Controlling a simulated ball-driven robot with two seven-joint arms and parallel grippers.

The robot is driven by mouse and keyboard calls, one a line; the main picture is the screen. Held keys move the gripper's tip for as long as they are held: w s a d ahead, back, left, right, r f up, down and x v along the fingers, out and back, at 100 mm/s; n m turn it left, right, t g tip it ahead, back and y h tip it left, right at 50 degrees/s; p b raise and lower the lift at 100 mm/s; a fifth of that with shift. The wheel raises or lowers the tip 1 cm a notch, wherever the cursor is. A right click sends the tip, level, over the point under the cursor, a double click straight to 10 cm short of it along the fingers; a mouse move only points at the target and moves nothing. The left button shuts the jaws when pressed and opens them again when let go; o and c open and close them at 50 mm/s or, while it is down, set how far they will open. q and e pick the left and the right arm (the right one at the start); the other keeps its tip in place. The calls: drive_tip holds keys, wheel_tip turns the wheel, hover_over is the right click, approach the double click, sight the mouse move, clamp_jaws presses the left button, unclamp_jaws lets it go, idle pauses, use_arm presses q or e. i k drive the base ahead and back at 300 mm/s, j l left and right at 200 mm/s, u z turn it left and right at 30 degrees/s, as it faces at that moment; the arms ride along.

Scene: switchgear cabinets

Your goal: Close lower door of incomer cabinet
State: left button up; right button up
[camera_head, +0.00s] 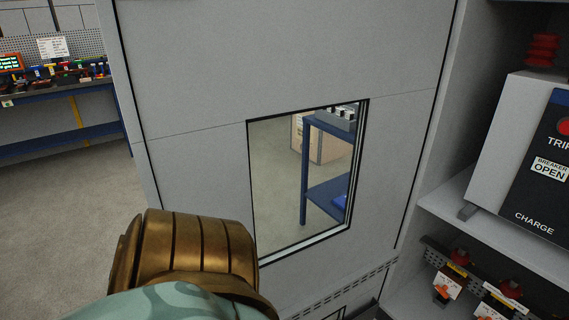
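A tall light-grey cabinet panel (285,60) fills the middle of the camera_head view, with dark lines along both sides. My bronze and green arm part covers the lower left and hides the panel's bottom left. Neither gripper shows in this view.
At right, an open compartment holds a breaker unit (530,155) marked "BREAKER OPEN" on a shelf (500,237), with red-topped, tagged parts below. A vent strip (345,290) runs under the window. At far left stands a blue workbench (70,140); the floor (60,220) before it is clear.

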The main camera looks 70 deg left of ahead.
sight(190, 77)
drive_tip(key=k+j, duration=0.15)
drive_tip(key=k, duration=0.2)
drive_tip(key=k+j, duration=0.2)
drive_tip(key=k, duration=0.2)
drive_tip(key=k+j, duration=0.15)
drive_tip(key=k, duration=0.2)
drive_tip(key=k+j, duration=0.1)
drive_tip(key=j, duration=0.3)
drive_tip(key=k+j, duration=0.1)
drive_tip(key=j, duration=0.3)
drive_tip(key=k+j, duration=0.1)
drive_tip(key=j, duration=0.25)
drive_tip(key=k+j, duration=0.1)
drive_tip(key=j, duration=0.3)
drive_tip(key=i+j, duration=0.1)
drive_tip(key=j, duration=0.85)
drive_tip(key=i, duration=0.05)
